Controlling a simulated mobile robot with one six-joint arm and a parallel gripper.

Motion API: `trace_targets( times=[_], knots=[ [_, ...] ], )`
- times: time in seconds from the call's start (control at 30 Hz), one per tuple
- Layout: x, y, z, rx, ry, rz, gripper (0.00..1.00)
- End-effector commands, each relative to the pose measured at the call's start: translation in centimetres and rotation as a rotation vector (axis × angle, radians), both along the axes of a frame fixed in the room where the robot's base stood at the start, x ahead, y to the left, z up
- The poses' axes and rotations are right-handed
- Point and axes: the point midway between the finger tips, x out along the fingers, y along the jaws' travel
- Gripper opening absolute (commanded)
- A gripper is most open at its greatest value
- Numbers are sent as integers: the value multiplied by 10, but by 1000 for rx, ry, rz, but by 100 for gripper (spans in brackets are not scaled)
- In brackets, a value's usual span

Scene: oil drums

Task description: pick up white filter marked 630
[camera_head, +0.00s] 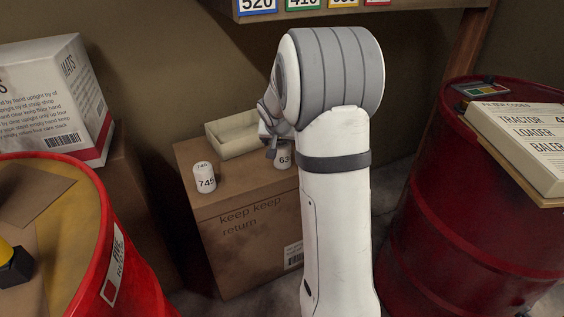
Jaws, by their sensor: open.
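The white filter marked 63-something (283,160) stands upright on a cardboard box (240,205), near the box's right side. My arm hides its right part, so the last digit cannot be read. My gripper (271,148) is just above and beside the filter's top, pointing down, mostly hidden behind my own wrist. It is open. Whether a finger touches the filter cannot be told. A second white filter, marked 745 (204,178), stands upright on the box's left side, apart from my gripper.
An open beige tray (232,136) sits at the back of the box. Red drums stand at left (105,240) and right (455,215). A code board (525,140) lies on the right drum. A white MATS carton (55,95) is at left. A shelf edge (340,14) runs above.

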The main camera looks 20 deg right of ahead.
Motion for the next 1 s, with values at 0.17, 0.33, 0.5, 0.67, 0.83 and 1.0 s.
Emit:
trace_targets(
  times=[0.17, 0.33, 0.5, 0.67, 0.83, 1.0],
  knots=[
    [8, -5, -18, 0, 1, 1, 78],
    [12, -7, -36, 0, 3, 0, 78],
    [21, -13, -59, 1, 2, 0, 78],
    [25, -15, -63, 0, 1, 1, 78],
    [25, -14, -63, 1, 1, 1, 75],
    [25, -14, -63, 0, 1, 2, 61]
  ],
)
